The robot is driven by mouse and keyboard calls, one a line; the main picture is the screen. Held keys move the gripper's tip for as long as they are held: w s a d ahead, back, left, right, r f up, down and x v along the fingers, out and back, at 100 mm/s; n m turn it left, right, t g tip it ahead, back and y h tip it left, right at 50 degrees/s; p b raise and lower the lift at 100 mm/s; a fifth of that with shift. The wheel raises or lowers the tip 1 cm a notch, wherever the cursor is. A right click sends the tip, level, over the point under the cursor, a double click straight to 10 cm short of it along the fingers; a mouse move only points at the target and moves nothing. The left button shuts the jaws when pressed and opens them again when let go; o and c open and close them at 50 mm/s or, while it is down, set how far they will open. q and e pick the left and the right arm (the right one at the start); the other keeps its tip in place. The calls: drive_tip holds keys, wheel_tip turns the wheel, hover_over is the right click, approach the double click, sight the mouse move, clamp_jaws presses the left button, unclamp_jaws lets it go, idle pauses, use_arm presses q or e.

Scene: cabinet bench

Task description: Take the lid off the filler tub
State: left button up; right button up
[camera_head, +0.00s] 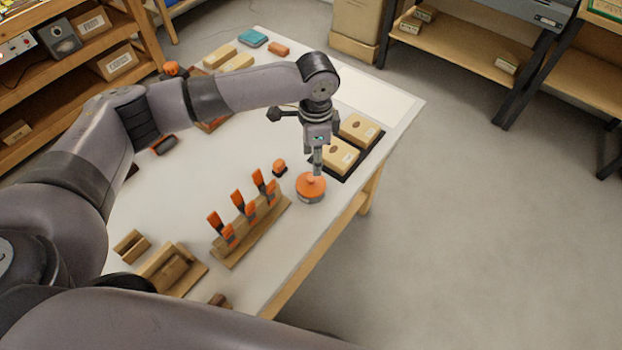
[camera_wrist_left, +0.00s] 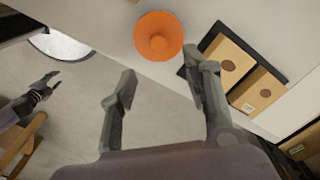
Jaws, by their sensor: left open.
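The filler tub (camera_head: 312,197) is a small round grey tub near the table's right edge. Its orange lid (camera_head: 308,185) with a raised knob is on it. My left gripper (camera_head: 317,172) points down just above and beside the lid's knob in the head view. In the left wrist view, the orange lid (camera_wrist_left: 158,36) lies beyond the open, empty fingers of my left gripper (camera_wrist_left: 160,66); no contact shows. The tub's body is hidden under the lid there. What looks like my right gripper (camera_wrist_left: 45,88) shows small at the left of the wrist view, away from the tub.
Two tan boxes (camera_head: 341,156) sit on a black mat just behind the tub. A wooden rack (camera_head: 250,230) with several orange-handled tools stands left of it. A small orange-and-black item (camera_head: 279,167) lies close by. Bare white tabletop (camera_head: 170,200) lies left of the rack.

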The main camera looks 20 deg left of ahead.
sight(311, 178)
use_arm(q)
wheel_tip(311, 178, down, 3)
drive_tip(key=shift+r, duration=0.2)
drive_tip(key=shift+a+f+p, duration=0.1)
drive_tip(key=shift+f+p, duration=0.15)
drive_tip(key=shift+p, duration=0.05)
drive_tip(key=f, duration=0.2)
drive_tip(key=f+p, duration=0.1)
drive_tip(key=shift+s+a+f, duration=0.25)
drive_tip(key=shift+a+f, duration=0.1)
drive_tip(key=shift+f, duration=0.5)
drive_tip(key=shift+c, duration=0.6)
drive_tip(key=c, duration=0.8)
use_arm(e)
drive_tip(key=shift+w+a+r, duration=0.3)
drive_tip(key=shift+w+r, duration=0.25)
drive_tip(key=shift+w+a+r, duration=0.25)
drive_tip(key=shift+w+r, duration=0.25)
drive_tip(key=shift+r, duration=0.05)
